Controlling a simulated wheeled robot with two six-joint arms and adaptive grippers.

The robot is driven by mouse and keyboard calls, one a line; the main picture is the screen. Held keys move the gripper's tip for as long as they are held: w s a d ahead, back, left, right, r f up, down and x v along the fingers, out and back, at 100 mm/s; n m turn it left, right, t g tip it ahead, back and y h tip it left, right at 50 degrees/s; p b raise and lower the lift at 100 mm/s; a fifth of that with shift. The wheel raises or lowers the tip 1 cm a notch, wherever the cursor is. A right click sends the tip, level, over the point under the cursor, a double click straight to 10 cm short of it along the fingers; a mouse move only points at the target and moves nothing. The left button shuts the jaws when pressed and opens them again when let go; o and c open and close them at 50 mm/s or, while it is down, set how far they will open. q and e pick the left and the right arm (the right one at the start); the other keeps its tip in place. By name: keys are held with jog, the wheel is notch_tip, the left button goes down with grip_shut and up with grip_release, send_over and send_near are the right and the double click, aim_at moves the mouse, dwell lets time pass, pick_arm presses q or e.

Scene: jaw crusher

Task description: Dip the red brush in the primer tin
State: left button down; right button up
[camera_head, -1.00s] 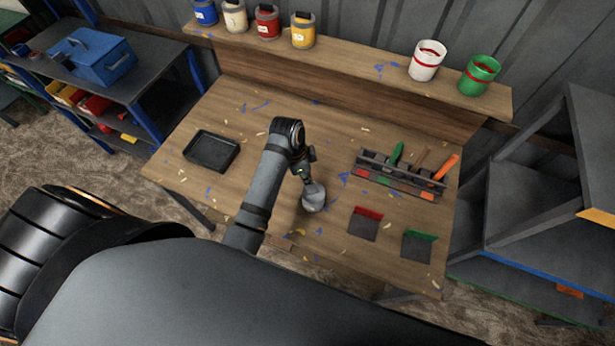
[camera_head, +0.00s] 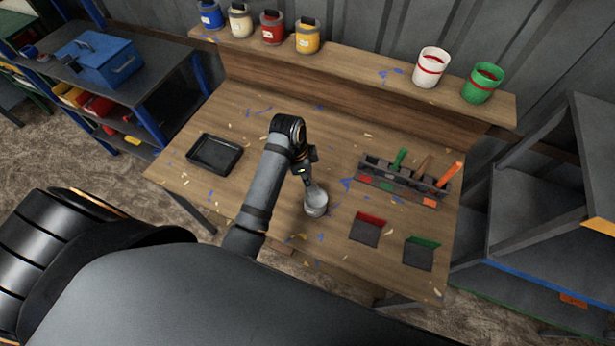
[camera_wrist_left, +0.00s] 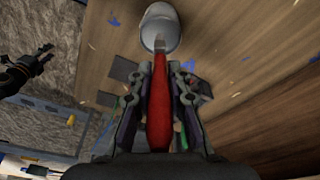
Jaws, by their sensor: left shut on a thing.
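My left gripper (camera_head: 308,178) is shut on the red brush (camera_wrist_left: 158,108), seen along its red handle in the left wrist view. The brush's far end points at the grey primer tin (camera_head: 315,207), which stands on the workbench just below the gripper. The tin also shows at the top of the left wrist view (camera_wrist_left: 160,18). The brush's metal end overlaps the tin's near edge there. I cannot tell how far the bristles reach inside. My right gripper (camera_wrist_left: 42,55) shows off to the left in the wrist view, empty, with its fingers apart.
A brush rack (camera_head: 405,178) and two small dark holders, one red-edged (camera_head: 366,232) and one green-edged (camera_head: 419,254), lie right of the tin. A black tray (camera_head: 202,163) is at the left. Several paint tins stand on the back shelf (camera_head: 375,78). The bench front-left is clear.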

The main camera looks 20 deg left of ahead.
pick_arm(q)
jog(key=shift+r, duration=2.3)
